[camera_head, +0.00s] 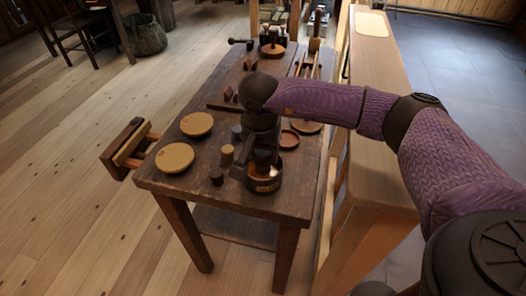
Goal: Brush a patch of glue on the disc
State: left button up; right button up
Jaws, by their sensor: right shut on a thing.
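Two pale round discs lie on the dark wooden bench: one disc (197,124) farther back and one disc (175,157) nearer the front left. A dark pot with an orange-brown band (264,184) stands near the front right corner. My right gripper (258,160) points down, right over this pot. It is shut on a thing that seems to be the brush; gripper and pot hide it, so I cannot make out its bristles. I cannot tell whether it touches the pot. My left gripper is not in view.
A short turned piece (227,154) and a small dark piece (216,176) stand left of the pot. A reddish dish (289,139) lies behind it. A vise (128,146) juts from the bench's left edge. Small wooden blocks (229,94) lie farther back.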

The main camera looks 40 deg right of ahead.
jog(key=shift+r+p, duration=0.45)
jog(key=shift+r, duration=0.05)
notch_tip(320, 180, up, 6)
jog(key=p, duration=0.4)
jog(key=shift+f, duration=0.1)
jog(key=shift+p, duration=0.3)
